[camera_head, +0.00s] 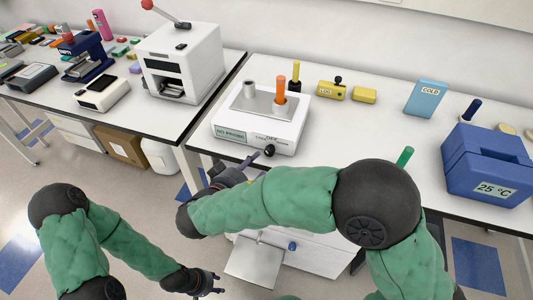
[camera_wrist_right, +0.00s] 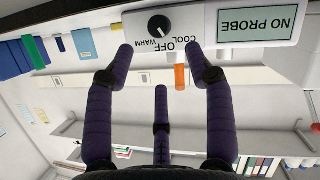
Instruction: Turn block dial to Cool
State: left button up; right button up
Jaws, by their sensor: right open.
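The white block unit (camera_head: 290,136) stands near the front of the right bench, with an orange-capped item (camera_head: 280,91) in its top. Its black dial (camera_head: 269,150) is on the front face beside the printed labels. In the right wrist view the dial (camera_wrist_right: 160,26) has a white pointer mark that appears turned toward OFF, between WARM and COOL. My right gripper (camera_wrist_right: 160,50) is open and empty, its fingertips apart and short of the dial. It also shows in the head view (camera_head: 250,160), just in front of the unit. My left gripper (camera_head: 214,284) hangs low over the floor, fingers spread, empty.
A blue box (camera_head: 487,170) reading 25 °C is at the right, and a light-blue COLD box (camera_head: 427,98) and yellow blocks (camera_head: 331,90) lie behind. A white machine (camera_head: 180,62) stands on the left bench. My right arm hides part of the bench front.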

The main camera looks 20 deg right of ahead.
aim_at(268, 153)
jog(key=b+x, duration=0.2)
jog(key=x, duration=0.7)
jog(key=shift+w+d+f, duration=0.1)
jog(key=shift+w+f, duration=0.05)
jog(key=shift+w, duration=0.05)
jog(key=c, duration=1.1)
